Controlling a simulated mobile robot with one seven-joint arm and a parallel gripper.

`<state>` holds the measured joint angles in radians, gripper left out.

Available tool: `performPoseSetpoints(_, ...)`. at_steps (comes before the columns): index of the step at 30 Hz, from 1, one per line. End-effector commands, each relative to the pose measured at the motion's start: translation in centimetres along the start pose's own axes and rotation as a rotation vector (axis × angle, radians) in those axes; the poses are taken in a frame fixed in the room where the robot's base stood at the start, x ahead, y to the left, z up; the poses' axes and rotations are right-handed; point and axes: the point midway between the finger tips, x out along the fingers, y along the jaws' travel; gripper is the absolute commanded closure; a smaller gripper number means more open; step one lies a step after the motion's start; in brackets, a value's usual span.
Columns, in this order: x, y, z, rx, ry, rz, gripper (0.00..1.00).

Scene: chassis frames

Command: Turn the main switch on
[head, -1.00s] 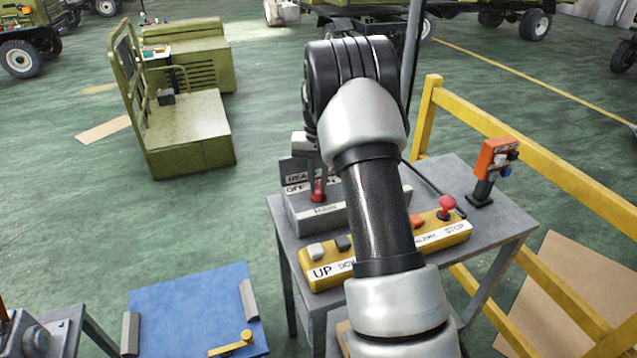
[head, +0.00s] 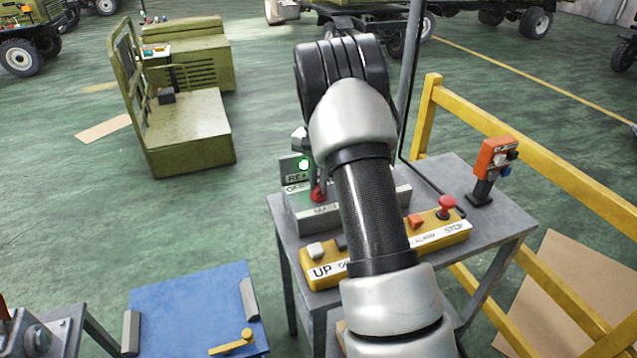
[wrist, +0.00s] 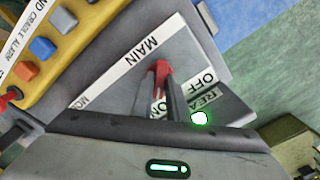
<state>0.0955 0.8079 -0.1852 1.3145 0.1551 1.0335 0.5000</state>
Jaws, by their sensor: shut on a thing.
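The main switch is a red handle (head: 318,194) on a grey box (head: 300,212) labelled MAIN, on the grey table. In the wrist view the red handle (wrist: 161,72) stands beside the ON and OFF labels, nearer the ON side. My gripper (wrist: 163,85) is shut on the red handle, its dark fingers hiding part of it. In the head view my arm hides most of the gripper. A lit green lamp (head: 304,164) shows on the panel by the partly covered READY label; it also glows in the wrist view (wrist: 200,118).
A yellow button box (head: 455,232) with UP and STOP labels lies in front of the switch box. An orange control box (head: 494,158) stands at the table's right. A yellow rail (head: 560,172) runs along the right.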

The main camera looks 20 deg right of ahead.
Motion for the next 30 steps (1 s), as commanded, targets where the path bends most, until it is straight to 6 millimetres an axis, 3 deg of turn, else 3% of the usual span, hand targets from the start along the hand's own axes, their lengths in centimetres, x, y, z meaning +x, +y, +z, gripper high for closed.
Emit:
performPoseSetpoints(5,-0.2,-0.1,-0.1,0.003,0.004,-0.003,1.0)
performPoseSetpoints(6,-0.2,0.0,-0.1,0.003,0.004,-0.003,0.82)
performPoseSetpoints(9,-0.2,0.0,-0.1,0.002,0.003,-0.002,0.67)
performPoseSetpoints(20,-0.5,0.0,-0.1,0.0,0.002,-0.002,0.67)
performPoseSetpoints(25,-2.9,-0.1,-0.1,0.0,0.004,-0.004,0.67)
performPoseSetpoints(30,-7.0,-0.1,-0.1,0.0,0.006,-0.005,0.67)
